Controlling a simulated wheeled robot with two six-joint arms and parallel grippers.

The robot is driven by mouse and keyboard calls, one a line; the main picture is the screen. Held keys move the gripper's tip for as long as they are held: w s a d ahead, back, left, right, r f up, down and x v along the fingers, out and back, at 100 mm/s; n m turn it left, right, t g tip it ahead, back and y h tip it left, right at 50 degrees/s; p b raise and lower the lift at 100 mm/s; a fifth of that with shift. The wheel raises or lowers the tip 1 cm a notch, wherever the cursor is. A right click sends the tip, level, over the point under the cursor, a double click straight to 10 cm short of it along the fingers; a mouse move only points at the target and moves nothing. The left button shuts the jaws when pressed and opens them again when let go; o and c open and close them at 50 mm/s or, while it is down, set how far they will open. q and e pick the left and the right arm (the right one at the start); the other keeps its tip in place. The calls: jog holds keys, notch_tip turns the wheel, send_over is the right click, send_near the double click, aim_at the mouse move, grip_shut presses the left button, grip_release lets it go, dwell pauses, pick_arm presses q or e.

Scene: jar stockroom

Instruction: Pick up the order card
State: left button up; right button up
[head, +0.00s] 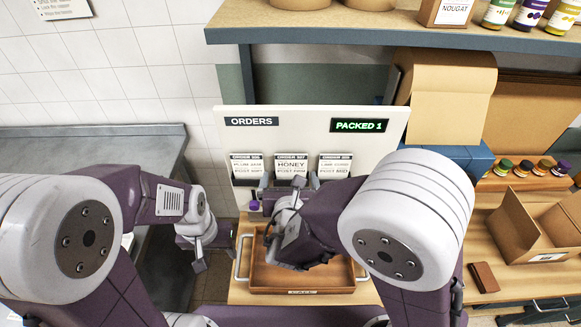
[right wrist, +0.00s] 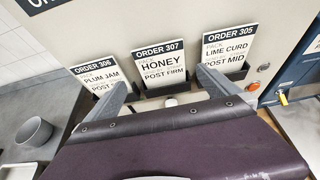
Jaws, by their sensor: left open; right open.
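Three white order cards stand in holders on the cream ORDERS board (head: 228,138). They are order 306 plum jam (right wrist: 97,75), order 307 honey (right wrist: 160,58) in the middle and order 305 lime curd (right wrist: 230,48). My right gripper (head: 289,182) is open in front of the board. In the right wrist view its fingers (right wrist: 162,82) are spread to either side of the honey card's lower part, with nothing visibly held. Whether they touch the card I cannot tell. My left gripper (head: 198,258) is open and empty at the left, well away from the cards.
A brown tray (head: 300,290) with metal handles lies below my right arm. A small purple jar (head: 254,206) stands under the board. A sign reads PACKED 1 (head: 360,125). An open carton (head: 535,230) and several jars are at the right. A grey counter (head: 90,150) is at the left.

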aim_at(291, 168)
jog(key=p+x, duration=0.1)
jog(key=x, duration=0.4)
jog(key=shift+w+d+f, duration=0.15)
jog(key=shift+w+f, duration=0.05)
jog(key=shift+w, duration=0.1)
jog(key=shift+s, duration=0.1)
jog(key=c, duration=1.3)
